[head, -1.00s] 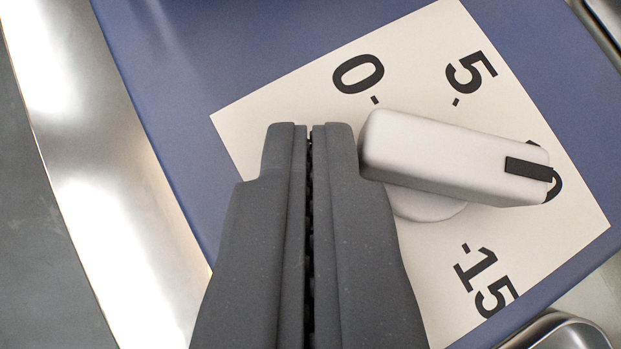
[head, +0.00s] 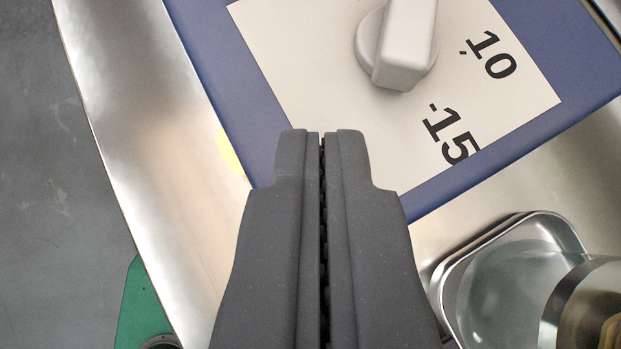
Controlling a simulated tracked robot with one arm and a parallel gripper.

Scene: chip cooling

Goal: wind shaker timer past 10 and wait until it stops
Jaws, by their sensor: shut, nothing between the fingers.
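The shaker's timer knob (head: 404,45) is white, with a round base and a raised bar handle. It is at the top of the head view, and the handle's far end is cut off by the edge. The bar runs roughly up and down in the picture. It sits on a white dial plate (head: 300,70) with printed 10 and 15 to its right; its black pointer mark is out of sight. My gripper (head: 322,135) is shut and empty, below and left of the knob in the picture and apart from it.
The plate is on a blue panel (head: 200,35) of the shaker. A metal edge (head: 130,120) runs along the left, with grey floor beyond. A steel tray (head: 520,235) with a round metal item (head: 585,310) is at lower right. A green piece (head: 140,300) shows lower left.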

